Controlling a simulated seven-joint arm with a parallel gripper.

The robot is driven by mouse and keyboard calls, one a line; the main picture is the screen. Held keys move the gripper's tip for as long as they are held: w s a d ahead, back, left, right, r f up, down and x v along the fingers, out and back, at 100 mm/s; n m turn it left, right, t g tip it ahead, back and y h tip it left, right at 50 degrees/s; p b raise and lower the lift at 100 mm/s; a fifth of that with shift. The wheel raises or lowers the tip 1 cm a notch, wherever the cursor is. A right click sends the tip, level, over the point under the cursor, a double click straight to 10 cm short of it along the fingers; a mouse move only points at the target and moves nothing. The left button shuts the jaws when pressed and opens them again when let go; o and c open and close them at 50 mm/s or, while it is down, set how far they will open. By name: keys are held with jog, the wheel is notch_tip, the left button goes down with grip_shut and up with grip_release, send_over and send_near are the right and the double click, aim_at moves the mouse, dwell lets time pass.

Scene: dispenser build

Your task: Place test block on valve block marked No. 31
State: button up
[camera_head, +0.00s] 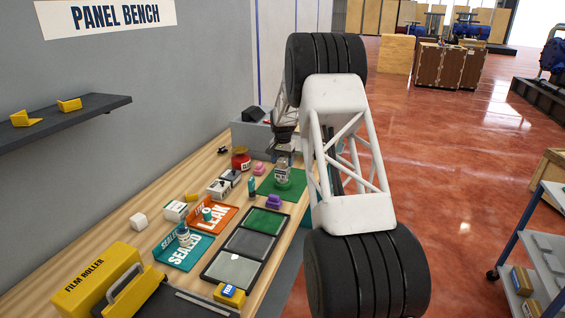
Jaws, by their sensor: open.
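My gripper (283,154) is small and far off in the head view, at the end of my arm above the green mat (267,187). It is open. Directly below it on the mat stands a pale valve-like piece with a green base (283,174); I cannot tell if they touch. Which piece is the test block is not clear. Another pale piece with a green part (184,237) stands on the teal SEALED tray (180,259). No number 31 is readable.
An orange LEAK tray (224,216) holds a green piece (207,214). A shelf (75,117) hangs on the wall. My arm hides the bench's right side.

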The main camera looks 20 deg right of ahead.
aim_at(282, 160)
notch_tip(282, 160, up, 12)
dwell(0.6)
dwell(0.7)
jog(key=s+a+r+n, duration=0.2)
jog(key=s+a+r, duration=0.4)
jog(key=s, duration=0.5)
jog(key=s+a+r+n+t, duration=0.1)
jog(key=s+a+r, duration=0.3)
jog(key=s+a, duration=0.45)
jog(key=s+a+r+n, duration=0.2)
jog(key=s+a+r, duration=0.35)
jog(key=s, duration=0.65)
jog(key=s+a+f+n, duration=0.1)
jog(key=s+a+f, duration=0.1)
jog(key=s, duration=0.9)
jog(key=s+a+f+n+t, duration=0.1)
jog(key=s+a+f, duration=0.2)
jog(key=s, duration=0.9)
jog(key=s+a+f+n, duration=0.1)
jog(key=s+a, duration=0.3)
jog(key=s, duration=0.8)
jog(key=shift+f+n+t, duration=0.3)
jog(key=shift+f+n, duration=0.1)
jog(key=shift+f, duration=0.35)
